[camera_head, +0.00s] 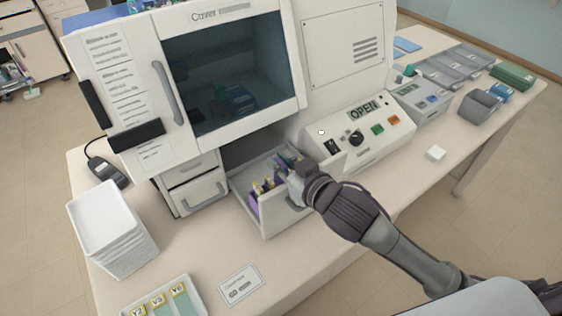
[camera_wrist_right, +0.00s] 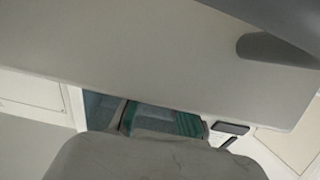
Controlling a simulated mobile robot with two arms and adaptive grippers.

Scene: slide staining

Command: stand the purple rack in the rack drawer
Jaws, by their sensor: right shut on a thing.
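The purple rack (camera_head: 253,203) is inside the open rack drawer (camera_head: 270,222), low between its walls. My right gripper (camera_head: 293,174) reaches into the drawer from the right and is shut on the rack. The gripper covers part of the rack, so its fingertips and the rack's base are hard to see. In the right wrist view a pale panel fills the top, and a strip of teal (camera_wrist_right: 185,123) shows below it. My left gripper is in neither view.
The cabinet with a dark window (camera_head: 228,75) stands behind the drawer. A control panel reading OPEN (camera_head: 364,110) is to the right. White stacked trays (camera_head: 110,225) stand left, and a tray of labelled slides (camera_head: 165,300) is in front.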

